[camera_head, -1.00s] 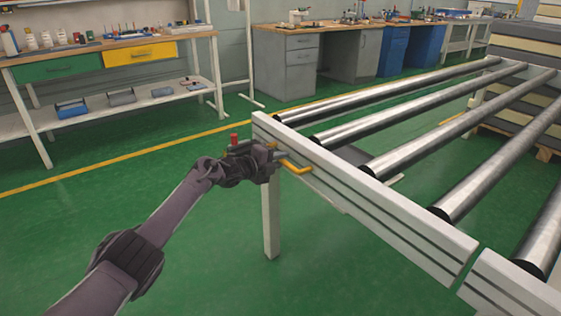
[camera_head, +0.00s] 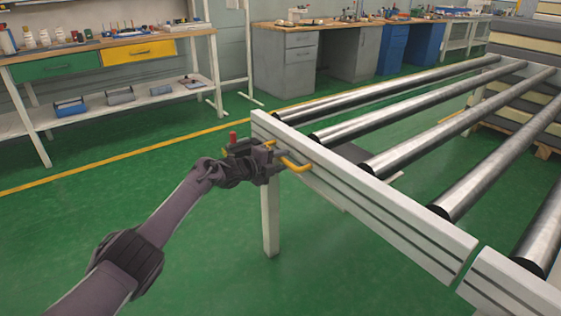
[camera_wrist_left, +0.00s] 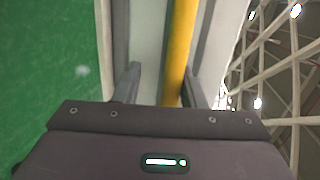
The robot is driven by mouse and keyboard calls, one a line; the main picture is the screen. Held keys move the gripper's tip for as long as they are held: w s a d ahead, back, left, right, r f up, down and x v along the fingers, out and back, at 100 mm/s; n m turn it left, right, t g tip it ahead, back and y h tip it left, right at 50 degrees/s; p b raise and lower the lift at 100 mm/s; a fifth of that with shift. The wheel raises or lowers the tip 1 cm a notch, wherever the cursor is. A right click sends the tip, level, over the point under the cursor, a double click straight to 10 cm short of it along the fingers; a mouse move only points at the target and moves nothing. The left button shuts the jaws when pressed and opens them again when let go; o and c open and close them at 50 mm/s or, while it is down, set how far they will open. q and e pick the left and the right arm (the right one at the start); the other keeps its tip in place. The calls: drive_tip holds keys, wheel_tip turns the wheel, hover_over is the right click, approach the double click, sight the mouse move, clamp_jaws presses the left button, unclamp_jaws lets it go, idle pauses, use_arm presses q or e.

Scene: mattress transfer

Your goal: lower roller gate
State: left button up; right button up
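The roller gate (camera_head: 362,196) is a white frame section with steel rollers, and it lies level with a gap to another white section at its near right. My left gripper (camera_head: 276,161) is at this handle, beside the frame's corner. In the left wrist view the yellow bar (camera_wrist_left: 180,50) runs between my two fingers (camera_wrist_left: 160,88), closer to the right finger. A gap shows between the bar and the left finger, so the gripper looks open around it. My right gripper is out of view.
A white leg (camera_head: 270,215) stands under the frame near my left gripper. A workbench (camera_head: 105,45) with green and yellow drawers is at the back left. Stacked mattresses (camera_head: 520,85) are at the far right. The green floor at left is clear.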

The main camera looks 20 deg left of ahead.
use_arm(q)
drive_tip(key=shift+a+r, duration=0.1)
drive_tip(key=shift+a, duration=0.05)
drive_tip(key=shift+s+a+p, duration=0.15)
drive_tip(key=shift+s+p, duration=0.15)
drive_tip(key=p+v, duration=0.2)
drive_tip(key=v, duration=0.5)
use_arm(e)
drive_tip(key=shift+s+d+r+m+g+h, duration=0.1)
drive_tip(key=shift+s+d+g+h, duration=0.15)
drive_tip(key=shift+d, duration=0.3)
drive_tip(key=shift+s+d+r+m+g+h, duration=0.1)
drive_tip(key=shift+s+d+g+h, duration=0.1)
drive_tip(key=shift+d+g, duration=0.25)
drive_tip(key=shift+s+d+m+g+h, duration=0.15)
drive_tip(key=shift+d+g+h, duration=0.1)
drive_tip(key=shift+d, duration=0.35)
